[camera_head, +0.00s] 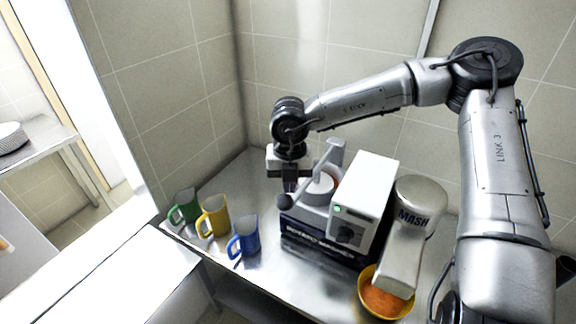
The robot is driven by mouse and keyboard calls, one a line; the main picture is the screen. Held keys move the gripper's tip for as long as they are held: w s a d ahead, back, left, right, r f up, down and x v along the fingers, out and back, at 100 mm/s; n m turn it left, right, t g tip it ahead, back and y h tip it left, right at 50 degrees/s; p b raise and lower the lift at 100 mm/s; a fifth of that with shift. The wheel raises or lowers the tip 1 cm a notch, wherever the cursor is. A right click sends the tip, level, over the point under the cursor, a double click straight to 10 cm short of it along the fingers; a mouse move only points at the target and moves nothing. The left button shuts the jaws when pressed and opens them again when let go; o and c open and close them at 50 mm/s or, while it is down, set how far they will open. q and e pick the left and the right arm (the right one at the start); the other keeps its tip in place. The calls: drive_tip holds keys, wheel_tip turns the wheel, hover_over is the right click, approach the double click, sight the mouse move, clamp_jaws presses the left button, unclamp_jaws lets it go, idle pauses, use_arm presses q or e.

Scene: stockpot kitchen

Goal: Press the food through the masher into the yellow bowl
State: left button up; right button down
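The masher machine (362,194) is a white box with a green light and a dark dial, on a dark base on the metal counter. Its grey lever (312,170) ends in a dark knob (284,201). A silver part marked MASH (411,216) stands at its right, with a spout reaching down over the yellow bowl (364,293). Orange food (384,300) lies in the bowl. My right gripper (290,184) points down just above the knob, beside the lever. Its fingertips are small and dark, so I cannot tell whether they are open or touch the lever. My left gripper is out of view.
A green mug (186,206), a yellow mug (214,217) and a blue mug (245,238) stand on the counter (263,163) left of the machine. Tiled walls (285,60) close the back. A white surface (130,262) lies at front left.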

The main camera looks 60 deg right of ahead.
idle(0.6)
drive_tip(key=shift+f+b, duration=0.45)
drive_tip(key=shift+b, duration=0.1)
drive_tip(key=shift+f+b, duration=0.25)
drive_tip(key=shift+b, duration=0.1)
idle(0.5)
idle(2.0)
idle(0.8)
drive_tip(key=shift+r, duration=0.1)
idle(0.4)
